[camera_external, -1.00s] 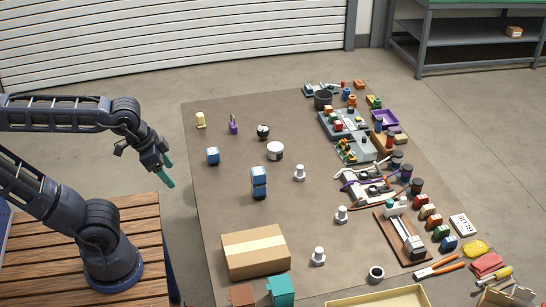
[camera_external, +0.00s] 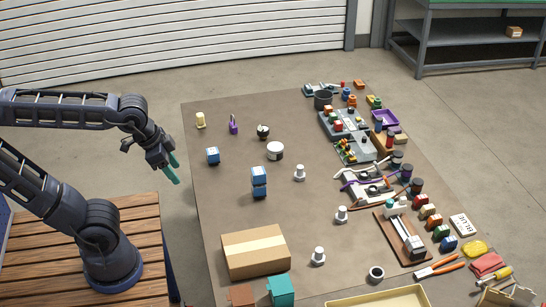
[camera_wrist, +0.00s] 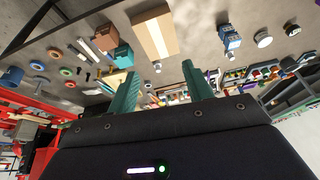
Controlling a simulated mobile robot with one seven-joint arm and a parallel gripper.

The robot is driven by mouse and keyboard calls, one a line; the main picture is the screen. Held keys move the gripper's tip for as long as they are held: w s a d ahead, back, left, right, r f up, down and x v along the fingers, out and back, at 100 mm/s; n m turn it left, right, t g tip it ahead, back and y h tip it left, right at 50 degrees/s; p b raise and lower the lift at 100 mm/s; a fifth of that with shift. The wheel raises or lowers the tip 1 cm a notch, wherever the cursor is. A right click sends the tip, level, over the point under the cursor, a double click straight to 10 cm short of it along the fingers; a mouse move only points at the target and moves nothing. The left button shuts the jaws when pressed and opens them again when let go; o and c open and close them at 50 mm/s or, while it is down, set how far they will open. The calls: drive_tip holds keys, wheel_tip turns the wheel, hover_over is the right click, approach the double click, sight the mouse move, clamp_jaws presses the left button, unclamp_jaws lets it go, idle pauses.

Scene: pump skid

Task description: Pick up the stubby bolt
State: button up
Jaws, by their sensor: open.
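Three pale grey bolt-like pieces stand upright on the brown table: a back bolt (camera_external: 299,173), a middle bolt (camera_external: 341,215) and a front bolt (camera_external: 318,256). They look much alike, and I cannot tell which is the stubby bolt. My gripper (camera_external: 173,172), with teal fingers, is open and empty. It hangs by the table's left edge, well to the left of all three bolts. The wrist view also shows the spread fingers of my gripper (camera_wrist: 160,78), with a small pale piece (camera_wrist: 157,67) far beyond them, too small to identify.
A cardboard box (camera_external: 255,252) sits at the front left, beside a teal block (camera_external: 281,291). Blue-topped pieces (camera_external: 259,182) and a white-black round container (camera_external: 275,151) stand between my gripper and the bolts. Tools and fixtures crowd the right side.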

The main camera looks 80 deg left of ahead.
drive_tip(key=w+d+m+g, duration=0.15)
drive_tip(key=w+m, duration=0.35)
drive_tip(key=w, duration=0.8)
drive_tip(key=m+g, duration=0.3)
drive_tip(key=m, duration=1.1)
hover_over(320, 250)
drive_tip(key=f, duration=2.6)
drive_tip(key=shift+s+d+f, duration=0.25)
drive_tip(key=shift+s, duration=0.1)
wheel_tip(320, 250, down, 5)
drive_tip(key=shift+w+a+f, duration=0.15)
drive_tip(key=shift+f, duration=1.2)
drive_tip(key=shift+w+a+f, duration=0.1)
drive_tip(key=shift+a+f, duration=0.05)
drive_tip(key=shift+f, duration=1.2)
clamp_jaws()
drive_tip(key=shift+r, duration=0.1)
